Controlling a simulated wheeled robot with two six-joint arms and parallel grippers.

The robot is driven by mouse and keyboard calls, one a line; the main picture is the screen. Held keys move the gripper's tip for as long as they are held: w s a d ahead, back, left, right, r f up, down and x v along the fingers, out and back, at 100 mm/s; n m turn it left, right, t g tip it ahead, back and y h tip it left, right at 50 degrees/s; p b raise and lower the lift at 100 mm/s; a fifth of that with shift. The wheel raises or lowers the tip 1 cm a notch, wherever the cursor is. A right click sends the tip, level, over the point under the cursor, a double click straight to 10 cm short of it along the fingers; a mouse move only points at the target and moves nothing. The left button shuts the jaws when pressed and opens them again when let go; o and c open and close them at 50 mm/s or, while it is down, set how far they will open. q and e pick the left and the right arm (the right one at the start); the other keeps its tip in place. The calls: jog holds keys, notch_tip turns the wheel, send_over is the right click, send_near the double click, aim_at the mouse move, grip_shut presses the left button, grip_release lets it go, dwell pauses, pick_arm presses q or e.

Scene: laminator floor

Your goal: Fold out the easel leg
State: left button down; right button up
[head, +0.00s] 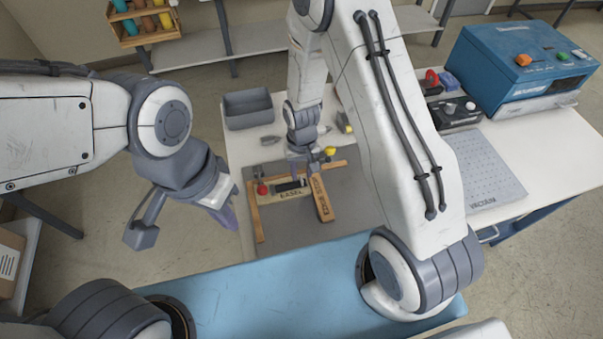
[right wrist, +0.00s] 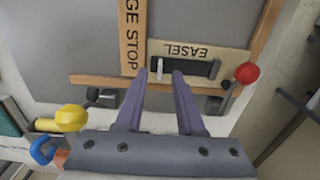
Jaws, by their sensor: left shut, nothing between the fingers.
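The tan plate marked EASEL (head: 294,194) lies on the grey board; it also shows in the right wrist view (right wrist: 232,57). In it is a dark slot or bar (right wrist: 190,68) with a small pale tab (right wrist: 159,68) at its left end. I cannot tell which part is the leg; nothing visibly stands up from the plate. My right gripper (right wrist: 156,76) is open and empty, its two purple fingertips at the plate's lower edge, either side of the tab. It also shows in the head view (head: 309,169). My left gripper (head: 230,216) is shut and empty, left of the board.
A wooden EDGE STOP bar (head: 321,201) lies beside the plate. A red ball (right wrist: 247,73) and a yellow knob (right wrist: 72,117) flank my right gripper. A grey bin (head: 248,109), a blue laminator (head: 520,70) and a VACUUM plate (head: 470,172) stand around the board.

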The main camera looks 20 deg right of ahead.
jog(key=shift+f, duration=1.2)
grip_shut()
dwell(0.6)
